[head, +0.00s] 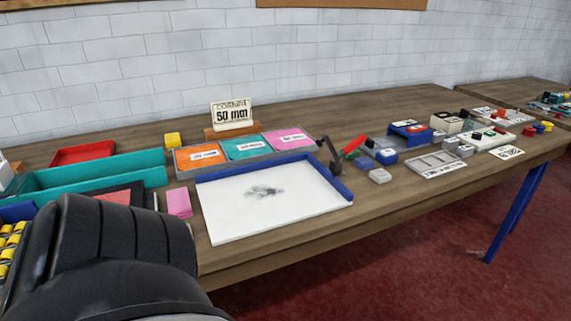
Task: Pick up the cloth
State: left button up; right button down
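A small pink folded piece (179,203), which looks like the cloth, lies on the wooden table just left of a white board (231,218). The board has a blue edge along its back and right sides and a dark grey smudge (264,191) near its middle. A large dark part of my arm fills the lower left, close in front of the pink piece. Neither gripper's fingers show in the head view.
Teal trays (95,168), a red tray (83,152) and a compartment tray (184,173) with coloured cards stand behind. A "50 mm" sign (231,115) stands at the back. A black and red tool (354,146) and several small boxes lie to the right.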

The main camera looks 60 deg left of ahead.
aim_at(178, 202)
jog(key=z, duration=0.6)
jog(key=k, duration=1.15)
jog(key=u, duration=1.4)
